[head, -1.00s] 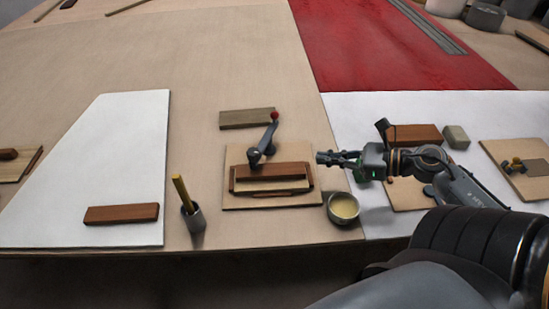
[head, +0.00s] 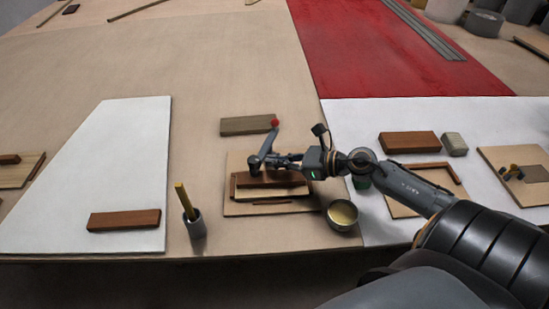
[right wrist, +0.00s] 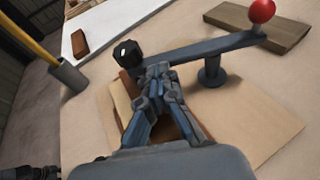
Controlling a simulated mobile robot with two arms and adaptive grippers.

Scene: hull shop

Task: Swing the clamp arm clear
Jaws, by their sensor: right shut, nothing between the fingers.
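The clamp arm (head: 267,143) is a grey bar with a red ball (head: 275,123) at its far end. In the right wrist view the bar (right wrist: 215,46) runs from a dark faceted pad (right wrist: 127,55) to the red ball, over a short post (right wrist: 211,73). The pad end hangs over the brown wooden block (head: 284,178) on the fixture board (head: 240,208). My right gripper (head: 274,161) is shut and empty, its tips beside the bar near the pad end; I cannot tell whether they touch. It partly hides the block.
A cup with a yellow stick (head: 196,226) stands left of the board, a bowl of pale yellow stuff (head: 342,214) at its right corner. A wooden block (head: 248,125) lies behind. More blocks and boards lie right.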

